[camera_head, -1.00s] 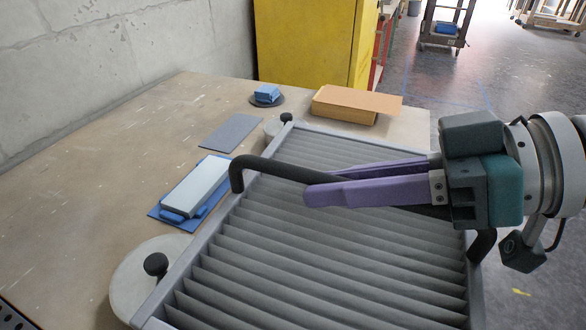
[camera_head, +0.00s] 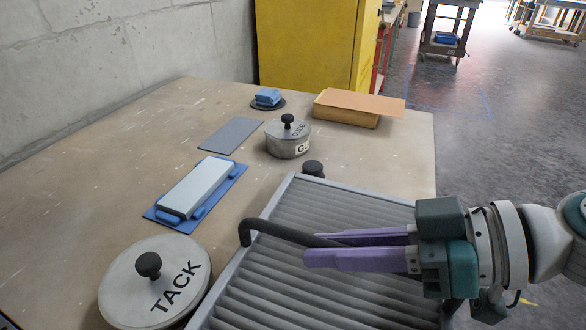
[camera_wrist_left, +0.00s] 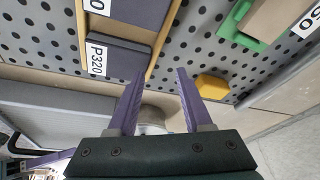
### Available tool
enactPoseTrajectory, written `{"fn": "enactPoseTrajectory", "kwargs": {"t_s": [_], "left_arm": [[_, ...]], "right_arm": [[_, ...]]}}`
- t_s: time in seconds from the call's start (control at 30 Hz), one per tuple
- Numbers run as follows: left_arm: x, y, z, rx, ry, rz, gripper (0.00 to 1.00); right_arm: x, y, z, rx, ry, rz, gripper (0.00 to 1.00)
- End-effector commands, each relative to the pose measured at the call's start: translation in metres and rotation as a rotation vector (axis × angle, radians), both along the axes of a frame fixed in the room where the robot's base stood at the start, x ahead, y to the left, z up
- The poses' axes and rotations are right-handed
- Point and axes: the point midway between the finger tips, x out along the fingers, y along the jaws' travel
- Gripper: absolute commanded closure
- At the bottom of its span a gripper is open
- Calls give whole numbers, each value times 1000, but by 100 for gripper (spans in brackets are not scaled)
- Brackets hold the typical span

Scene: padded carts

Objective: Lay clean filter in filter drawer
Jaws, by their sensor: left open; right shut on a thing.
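The clean filter (camera_head: 330,215) is a grey pleated panel in a light grey frame with a black bar handle (camera_head: 270,228). It shows at the lower right of the head view, over the table's right part, its near end cut off. My right gripper (camera_head: 308,250) is shut on the handle with its purple fingers, above the pleats. My left gripper (camera_wrist_left: 157,90) is open and empty in the left wrist view, facing a perforated board. I cannot make out the filter drawer in these views.
A round TACK tin (camera_head: 155,285), a smaller lidded tin (camera_head: 288,138), a sanding block on a blue base (camera_head: 200,187) and a cardboard box (camera_head: 350,107) stand on the table (camera_head: 90,170). The perforated board (camera_wrist_left: 45,35) holds a P320 block (camera_wrist_left: 115,57).

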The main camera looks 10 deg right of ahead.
Motion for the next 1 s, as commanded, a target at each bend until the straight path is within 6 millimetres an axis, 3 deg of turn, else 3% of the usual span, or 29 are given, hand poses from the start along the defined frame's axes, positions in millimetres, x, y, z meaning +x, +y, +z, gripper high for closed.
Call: {"fn": "enactPoseTrajectory", "kwargs": {"t_s": [0.03, 0.07, 0.33, 0.67, 1.0], "left_arm": [[0, 0, -3, 0, 0, 0, 50], [0, 0, -3, 0, 0, -1, 50], [0, 2, -2, 7, 0, -5, 50], [0, 3, 1, 11, 0, -7, 50], [0, 2, 11, 9, 0, -5, 50]], "right_arm": [[0, 0, -2, 1, -2, 0, 100], [0, 0, -3, 0, 0, 0, 82], [0, 0, -2, 0, 1, 0, 53], [0, 0, -1, 2, 2, -3, 53], [-27, -58, 20, -4, 3, 0, 53]]}}
